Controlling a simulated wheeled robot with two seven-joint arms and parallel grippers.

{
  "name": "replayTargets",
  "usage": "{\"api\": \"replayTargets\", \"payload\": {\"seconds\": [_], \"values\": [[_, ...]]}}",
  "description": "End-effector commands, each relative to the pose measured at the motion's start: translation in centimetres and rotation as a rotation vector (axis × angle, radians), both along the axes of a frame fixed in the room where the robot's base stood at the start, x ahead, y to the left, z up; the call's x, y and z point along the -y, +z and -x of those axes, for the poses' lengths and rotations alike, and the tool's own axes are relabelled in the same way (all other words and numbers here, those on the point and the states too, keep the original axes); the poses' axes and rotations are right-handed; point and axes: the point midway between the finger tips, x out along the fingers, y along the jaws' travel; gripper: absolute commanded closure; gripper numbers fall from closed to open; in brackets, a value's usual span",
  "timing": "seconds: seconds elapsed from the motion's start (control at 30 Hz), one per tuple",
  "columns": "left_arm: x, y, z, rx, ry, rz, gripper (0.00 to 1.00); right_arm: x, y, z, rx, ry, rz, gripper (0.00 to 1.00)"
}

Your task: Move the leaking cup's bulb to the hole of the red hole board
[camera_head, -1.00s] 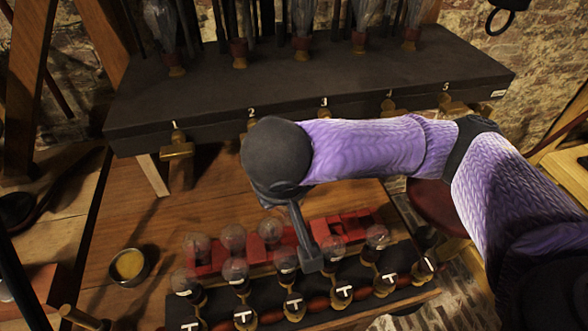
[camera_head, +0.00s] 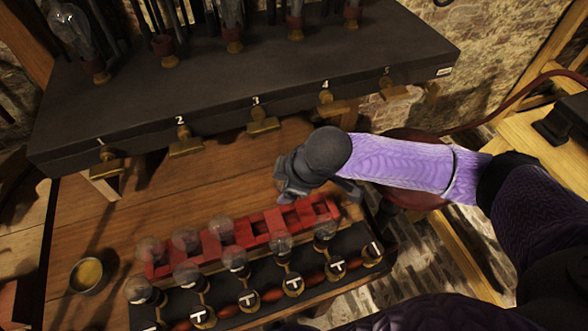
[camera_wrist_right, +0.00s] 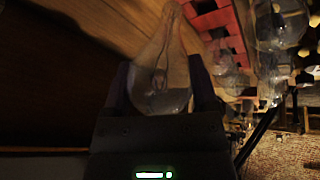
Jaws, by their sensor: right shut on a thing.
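My right gripper (camera_head: 287,184) is above the wooden bench, behind the right end of the red hole board (camera_head: 247,232). In the right wrist view it (camera_wrist_right: 165,85) is shut on a clear glass bulb (camera_wrist_right: 165,60); the head view does not clearly show this bulb. Several bulbs stand in front of the red board on a dark rack (camera_head: 262,287) with brass fittings and white "T" marks. The rightmost mark (camera_head: 374,249) has no bulb above it. Some bulbs also stand at the red board's left part; its right part has open slots. I cannot tell which cup leaks. My left gripper is not in view.
A dark shelf (camera_head: 240,85) with brass taps numbered 1 to 5 spans the back. A small metal bowl with yellow contents (camera_head: 88,274) stands at the left. The bench between shelf and red board is mostly clear. A round dark red seat (camera_head: 412,195) is beyond the right arm.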

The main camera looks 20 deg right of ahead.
Motion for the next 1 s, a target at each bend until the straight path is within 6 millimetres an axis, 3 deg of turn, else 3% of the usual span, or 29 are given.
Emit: {"api": "replayTargets", "payload": {"seconds": [0.1, 0.27, 0.63, 1.0], "values": [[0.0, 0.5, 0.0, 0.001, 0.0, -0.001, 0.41, 0.0, -0.5, -0.2, -0.001, 0.084, 0.0, 0.95], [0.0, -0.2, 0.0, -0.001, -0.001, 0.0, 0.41, 0.0, -1.4, -0.2, -0.001, 0.114, 0.001, 0.95], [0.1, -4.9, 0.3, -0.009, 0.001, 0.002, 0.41, 0.1, -5.4, -0.2, -0.001, 0.112, 0.002, 0.95], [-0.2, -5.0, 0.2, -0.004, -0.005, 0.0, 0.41, 0.0, -5.3, -0.2, 0.0, 0.112, 0.003, 0.95]]}}
